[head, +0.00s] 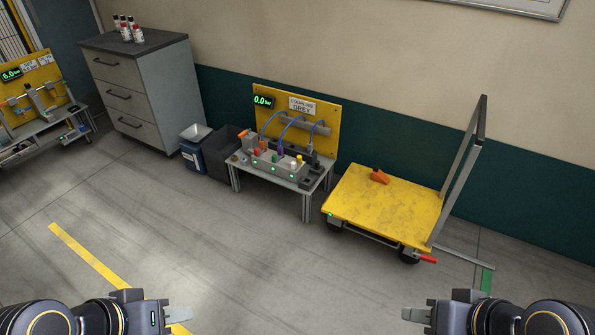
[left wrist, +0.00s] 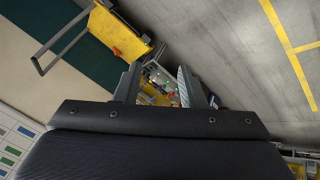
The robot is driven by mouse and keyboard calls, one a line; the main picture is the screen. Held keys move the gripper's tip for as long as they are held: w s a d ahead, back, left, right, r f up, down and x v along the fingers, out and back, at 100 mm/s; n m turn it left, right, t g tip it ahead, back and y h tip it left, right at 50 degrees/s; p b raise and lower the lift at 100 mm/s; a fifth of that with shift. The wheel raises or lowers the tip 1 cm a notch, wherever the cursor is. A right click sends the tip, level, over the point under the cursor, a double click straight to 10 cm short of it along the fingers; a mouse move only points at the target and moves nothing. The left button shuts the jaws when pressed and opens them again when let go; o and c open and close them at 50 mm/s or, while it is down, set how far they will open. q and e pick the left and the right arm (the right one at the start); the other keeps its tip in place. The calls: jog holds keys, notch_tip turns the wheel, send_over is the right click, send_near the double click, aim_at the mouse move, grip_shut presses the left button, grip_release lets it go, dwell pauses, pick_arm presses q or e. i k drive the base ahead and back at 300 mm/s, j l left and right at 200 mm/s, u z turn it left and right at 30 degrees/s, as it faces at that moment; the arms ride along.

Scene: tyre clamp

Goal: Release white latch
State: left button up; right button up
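A small bench (head: 318,183) with a yellow back panel stands against the wall, far ahead of both grippers. On it is a grey block (head: 275,165) with coloured parts and green lights. A small white part (head: 293,163), possibly the white latch, sits near the block's right end; its exact shape is too small to tell. My left gripper (head: 180,313) is at the lower left, empty, its fingers apart in the left wrist view (left wrist: 158,86). My right gripper (head: 415,315) is at the lower right with nothing visible in it; its finger gap is unclear.
A yellow cart (head: 385,208) carrying an orange object (head: 379,176) stands right of the bench. A grey drawer cabinet (head: 145,90), a blue bin (head: 194,150) and a dark box (head: 226,155) stand left of it. Another bench (head: 45,125) is at far left. The floor in front is clear.

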aim_at(294, 166)
jog(key=i+j+z, duration=0.1)
jog(key=i+z, duration=0.25)
jog(key=i+j+z, duration=0.15)
jog(key=i+z, duration=0.25)
jog(key=i+j+z, duration=0.15)
jog(key=z, duration=0.2)
jog(key=i+j, duration=0.25)
jog(key=i+j+z, duration=0.1)
jog(key=i+j, duration=0.15)
jog(key=j, duration=0.2)
jog(key=i+j, duration=0.25)
jog(key=i+j+z, duration=0.1)
jog(key=i+j, duration=0.15)
jog(key=j, duration=0.25)
jog(key=i+j+z, duration=0.1)
jog(key=i+j, duration=0.15)
jog(key=j, duration=0.15)
jog(key=i+j, duration=0.25)
jog(key=j, duration=0.15)
